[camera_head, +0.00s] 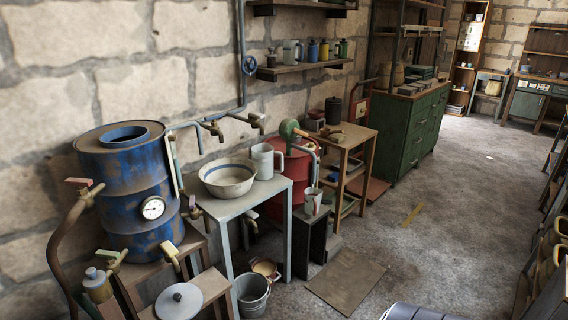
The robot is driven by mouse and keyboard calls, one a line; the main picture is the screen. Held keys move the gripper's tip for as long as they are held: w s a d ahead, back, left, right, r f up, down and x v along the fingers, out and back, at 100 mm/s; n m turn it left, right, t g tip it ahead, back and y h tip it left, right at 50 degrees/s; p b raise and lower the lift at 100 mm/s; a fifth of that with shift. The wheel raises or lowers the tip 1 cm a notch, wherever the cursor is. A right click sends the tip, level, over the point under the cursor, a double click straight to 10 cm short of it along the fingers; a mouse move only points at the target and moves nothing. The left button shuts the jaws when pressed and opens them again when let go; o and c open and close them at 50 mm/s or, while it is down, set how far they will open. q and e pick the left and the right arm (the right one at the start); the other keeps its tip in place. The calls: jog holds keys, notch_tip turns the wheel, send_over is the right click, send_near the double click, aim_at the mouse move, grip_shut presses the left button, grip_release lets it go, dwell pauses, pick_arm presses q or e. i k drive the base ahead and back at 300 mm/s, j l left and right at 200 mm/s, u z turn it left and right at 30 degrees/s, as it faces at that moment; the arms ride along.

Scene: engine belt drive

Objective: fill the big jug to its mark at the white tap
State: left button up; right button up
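A large pale grey jug (264,161) with a handle stands upright on the grey table, beside a wide bowl (228,178) with a blue band. Its mark and contents cannot be made out. A smaller pale jug or mug (312,201) stands on a low dark stand. A tap with a cream-white lever (170,250) is low at the front of the blue drum (124,185). Another pale-handled tap (250,216) shows partly behind the table, by the red drum (290,170). Neither of my grippers is in view.
Two brass taps (255,122) hang from the wall pipe above the table (240,204). A metal bucket (252,294) and a small pan (266,268) are on the floor. A round lid (179,301) lies on a low stool. Open floor (440,240) lies to the right.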

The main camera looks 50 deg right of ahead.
aim_at(254, 115)
jog(key=z, duration=1.55)
